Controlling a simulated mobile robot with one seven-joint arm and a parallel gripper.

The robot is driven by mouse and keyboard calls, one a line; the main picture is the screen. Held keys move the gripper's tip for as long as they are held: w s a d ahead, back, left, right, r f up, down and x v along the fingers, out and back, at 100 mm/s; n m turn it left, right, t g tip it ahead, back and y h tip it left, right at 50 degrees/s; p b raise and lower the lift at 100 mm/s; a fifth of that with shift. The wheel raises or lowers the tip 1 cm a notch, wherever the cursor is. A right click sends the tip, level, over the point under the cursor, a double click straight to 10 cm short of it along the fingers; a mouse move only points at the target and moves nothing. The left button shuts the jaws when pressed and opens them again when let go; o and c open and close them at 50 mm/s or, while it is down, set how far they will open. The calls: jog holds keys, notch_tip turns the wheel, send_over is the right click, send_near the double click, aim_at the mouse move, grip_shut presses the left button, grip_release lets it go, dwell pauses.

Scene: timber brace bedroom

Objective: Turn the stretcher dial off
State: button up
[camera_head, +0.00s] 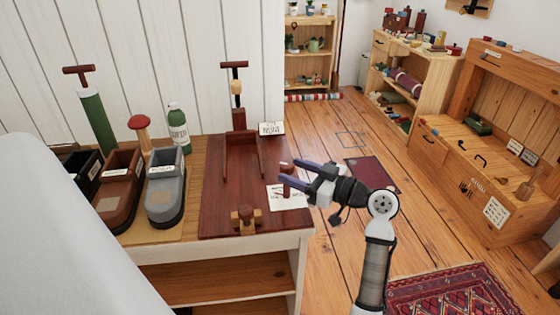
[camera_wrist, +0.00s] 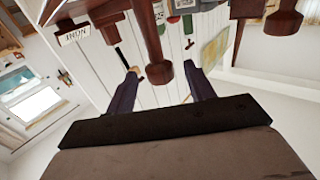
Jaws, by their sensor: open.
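A dark red-brown wooden board (camera_head: 215,205) lies on the bench top with a wooden frame on it. A small dark red knob on a post (camera_head: 287,185), apparently the stretcher dial, stands by a white marked card (camera_head: 291,200) at the board's right edge. My gripper (camera_head: 287,172) is open, with its blue-grey fingers beside the top of this knob. In the wrist view, a dark red knobbed post (camera_wrist: 159,73) shows between my two spread fingers. I cannot tell whether they touch it. The dial's setting is not readable.
Left on the bench are a brown shoe-like box (camera_head: 118,190), a grey one (camera_head: 165,185), a green bottle (camera_head: 179,128) and a red-topped post (camera_head: 141,130). A wooden peg block (camera_head: 246,220) stands at the board's front. Open floor lies right of the bench.

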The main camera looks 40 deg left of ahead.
jog(key=a, duration=0.3)
jog(key=a+p, duration=0.1)
jog(key=a, duration=0.1)
jog(key=shift+s, duration=0.35)
jog(key=shift+d, duration=0.1)
jog(key=c, duration=0.9)
jog(key=shift+f+b, duration=0.15)
jog(key=shift+b, duration=0.2)
jog(key=shift+c, duration=0.3)
